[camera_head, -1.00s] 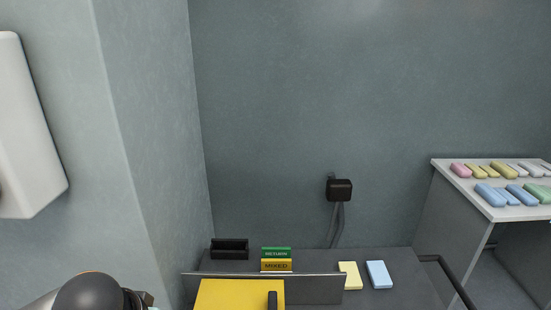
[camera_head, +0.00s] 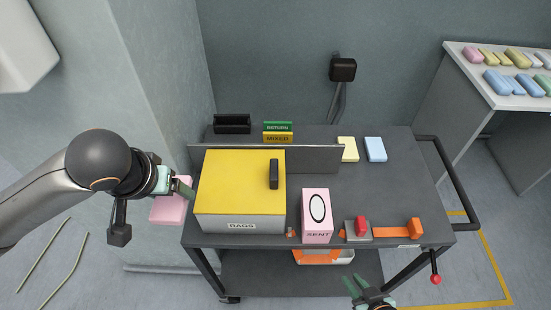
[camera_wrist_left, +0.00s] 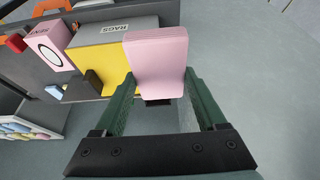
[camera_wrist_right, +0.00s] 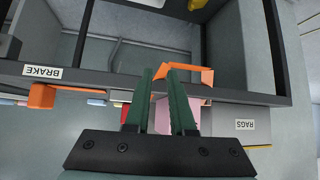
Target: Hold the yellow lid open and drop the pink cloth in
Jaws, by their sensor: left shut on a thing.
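The pink cloth (camera_head: 170,210) is a folded block in my left gripper (camera_head: 182,188), which is shut on it just left of the bin. The cloth also shows between the fingers in the left wrist view (camera_wrist_left: 157,62). The yellow lid (camera_head: 236,180) lies closed on the grey bin labelled RAGS (camera_head: 212,224). A black handle (camera_head: 273,174) stands near the lid's right edge. The bin's inside is hidden. My right gripper (camera_head: 357,283) is low in front of the cart, apart from the lid. Its fingers are a little apart and empty in the right wrist view (camera_wrist_right: 160,72).
On the cart right of the bin stand a pink SENT box (camera_head: 316,220) and a red button (camera_head: 361,226). An orange lever (camera_head: 414,229) is further right. Yellow (camera_head: 348,149) and blue cloths (camera_head: 375,149) lie behind. A wall (camera_head: 120,120) stands close left.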

